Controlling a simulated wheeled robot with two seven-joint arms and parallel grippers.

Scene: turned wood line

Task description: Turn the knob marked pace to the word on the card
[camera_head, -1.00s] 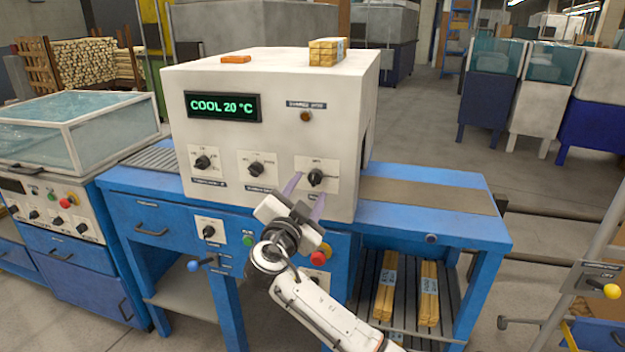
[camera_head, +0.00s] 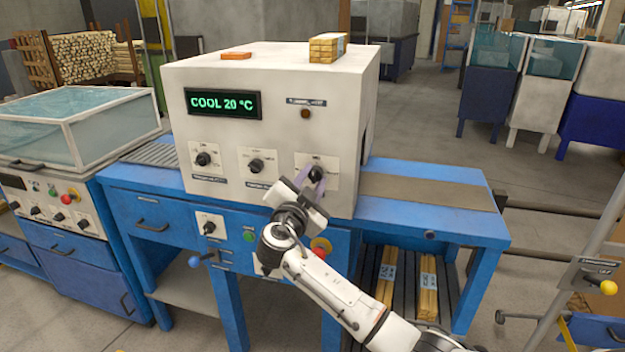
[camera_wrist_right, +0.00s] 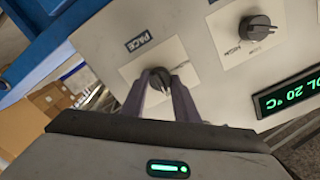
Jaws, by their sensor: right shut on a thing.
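The pace knob (camera_head: 317,173) is black and round on a pale square plate, the rightmost of the three on the white machine's front. In the right wrist view the knob (camera_wrist_right: 159,75) sits by a dark label (camera_wrist_right: 138,41) reading PACE. My right gripper (camera_head: 313,180) has its purple fingers on either side of the knob and is shut on it. The wrist view shows the same right gripper (camera_wrist_right: 161,84) there. The words around the knob are too small or covered to read. I cannot make out a card with a word. My left gripper is out of view.
Two other knobs (camera_head: 203,159) (camera_head: 256,165) sit left on the same panel, below a display (camera_head: 222,103) reading COOL 20 °C. A red button (camera_head: 321,247) lies below, close to my right arm. Wood bundles lie on the machine top (camera_head: 327,47) and lower shelf (camera_head: 428,287).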

